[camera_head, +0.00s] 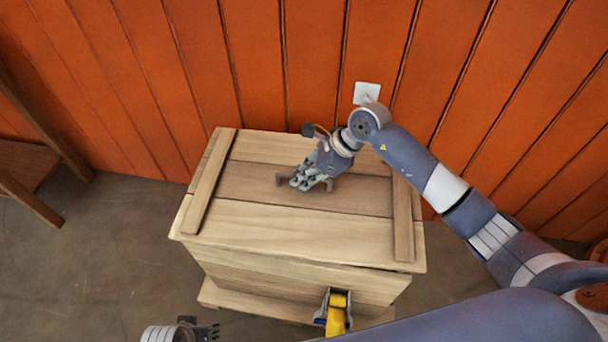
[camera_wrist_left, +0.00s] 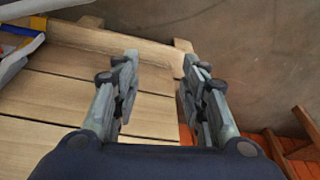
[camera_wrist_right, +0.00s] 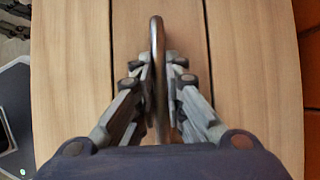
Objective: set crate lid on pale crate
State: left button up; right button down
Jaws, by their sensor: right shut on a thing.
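The wooden crate lid (camera_head: 270,218), with a batten near each end, lies over the pale crate (camera_head: 300,277) and covers its top. I cannot tell whether it rests fully on the rim. My right gripper (camera_head: 310,182) is over the middle of the lid, shut on its metal handle; the handle (camera_wrist_right: 158,60) stands between the fingers in the right wrist view, with lid planks (camera_wrist_right: 240,70) below. My left gripper (camera_head: 207,331) is low in front of the crate's left side. In the left wrist view its fingers (camera_wrist_left: 157,85) are apart and empty, with wooden planks behind.
A yellow and grey device (camera_head: 337,314) is at the crate's front. An orange plank wall (camera_head: 250,65) with a white plate (camera_head: 366,92) stands close behind. Brown wooden furniture (camera_head: 30,170) is at the left. Bare floor (camera_head: 110,250) lies left of the crate.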

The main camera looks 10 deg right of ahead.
jog(key=shift+w+f+b, duration=0.1)
jog(key=shift+f+b, duration=0.35)
jog(key=shift+f, duration=0.05)
jog(key=shift+f+b, duration=0.55)
jog(key=shift+f, duration=0.15)
pick_arm(q)
jog(key=w+b+v, duration=0.1)
jog(key=v, duration=1)
jog(key=shift+w+r+t+b, duration=0.2)
jog(key=shift+r+t+b, duration=0.1)
jog(key=shift+r+t, duration=0.1)
pick_arm(e)
jog(key=shift+f, duration=0.95)
pick_arm(q)
jog(key=shift+a, duration=0.1)
jog(key=shift+f+b, duration=0.3)
pick_arm(e)
jog(key=shift+f, duration=0.4)
jog(key=c, duration=1.7)
grip_release()
jog(key=shift+o, duration=0.6)
jog(key=shift+f, duration=0.1)
